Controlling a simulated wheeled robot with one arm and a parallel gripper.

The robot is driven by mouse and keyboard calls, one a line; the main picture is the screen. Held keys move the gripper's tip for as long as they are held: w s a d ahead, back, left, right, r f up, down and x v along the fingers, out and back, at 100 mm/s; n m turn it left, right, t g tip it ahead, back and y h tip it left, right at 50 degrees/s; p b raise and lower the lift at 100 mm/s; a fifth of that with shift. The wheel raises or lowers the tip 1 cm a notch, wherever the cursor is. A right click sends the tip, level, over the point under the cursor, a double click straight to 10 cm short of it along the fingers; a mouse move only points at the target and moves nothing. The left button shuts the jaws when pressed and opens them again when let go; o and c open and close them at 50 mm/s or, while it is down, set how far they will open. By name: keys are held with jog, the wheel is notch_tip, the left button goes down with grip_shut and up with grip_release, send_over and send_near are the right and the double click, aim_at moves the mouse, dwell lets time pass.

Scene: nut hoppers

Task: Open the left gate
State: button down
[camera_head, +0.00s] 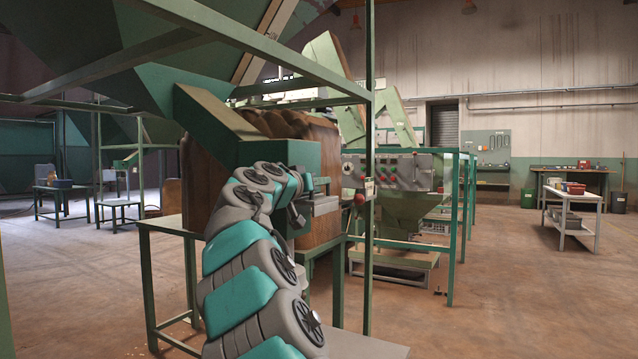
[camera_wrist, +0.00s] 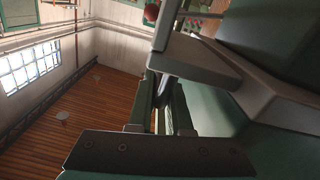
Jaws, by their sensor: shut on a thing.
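The left hopper's green housing (camera_head: 215,120) stands just beyond my arm in the head view. A grey metal piece (camera_head: 322,206), which looks like part of the left gate, sits low on its right side. My gripper (camera_head: 320,183) is at this piece and is small and partly hidden by my wrist. In the wrist view, my gripper (camera_wrist: 165,92) is shut on a grey handle (camera_wrist: 190,62), joined to a grey bracket running to the right. The green surface of the hopper (camera_wrist: 285,40) fills the right side. How far the gate is open cannot be told.
A green frame post (camera_head: 369,200) rises just right of my gripper, with a red button (camera_head: 360,199) beside it. Grey control boxes (camera_head: 390,172) are on a machine behind. A workbench (camera_head: 572,212) stands at far right. The floor between is clear.

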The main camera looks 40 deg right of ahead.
jog(key=s+d+b, duration=0.4)
jog(key=s+b, duration=0.1)
jog(key=s, duration=0.4)
jog(key=shift+s, duration=0.4)
jog(key=shift+r, duration=0.1)
jog(key=c, duration=0.9)
grip_release()
jog(key=shift+a, duration=0.1)
